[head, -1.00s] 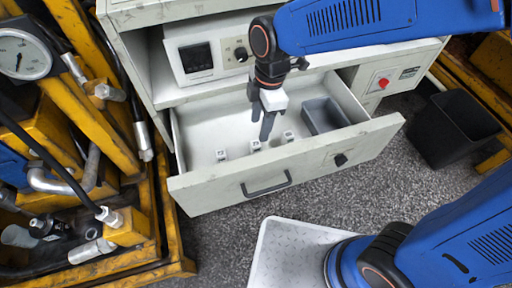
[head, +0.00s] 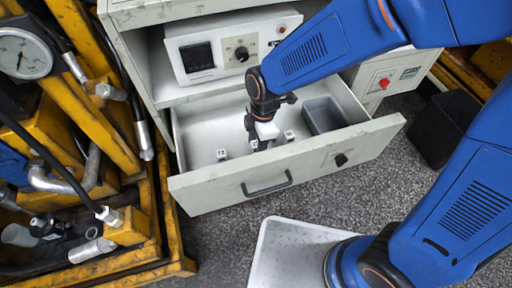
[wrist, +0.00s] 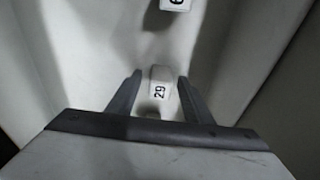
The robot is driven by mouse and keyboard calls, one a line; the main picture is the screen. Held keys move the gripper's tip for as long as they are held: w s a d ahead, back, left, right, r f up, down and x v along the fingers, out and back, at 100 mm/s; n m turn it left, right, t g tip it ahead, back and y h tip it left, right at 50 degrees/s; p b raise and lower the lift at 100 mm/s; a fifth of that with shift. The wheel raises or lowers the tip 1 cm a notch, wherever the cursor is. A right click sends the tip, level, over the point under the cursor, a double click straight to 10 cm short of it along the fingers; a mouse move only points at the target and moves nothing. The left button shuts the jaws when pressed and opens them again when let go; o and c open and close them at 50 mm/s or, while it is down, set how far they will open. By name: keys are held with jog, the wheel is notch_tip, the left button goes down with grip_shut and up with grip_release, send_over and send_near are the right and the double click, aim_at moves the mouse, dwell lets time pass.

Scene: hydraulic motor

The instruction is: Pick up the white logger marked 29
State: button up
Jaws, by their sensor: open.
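The white logger marked 29 (wrist: 158,91) stands in the open drawer and sits between my two dark fingers in the wrist view, its number facing the camera. My gripper (wrist: 159,78) is open, with a finger on each side of the logger; I cannot tell whether they touch it. In the head view my gripper (head: 256,142) is low inside the drawer and mostly hides the middle logger. A second logger (wrist: 175,4) with a partly cut-off number shows at the top of the wrist view.
The drawer (head: 285,170) is pulled out. One logger (head: 221,155) stands to the left of my gripper, another (head: 289,135) to the right. A grey bin (head: 324,115) fills the drawer's right end. Yellow machinery (head: 165,225) stands to the left.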

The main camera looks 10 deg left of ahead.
jog(key=shift+f, duration=0.15)
jog(key=c, duration=1.2)
jog(key=shift+o, duration=0.2)
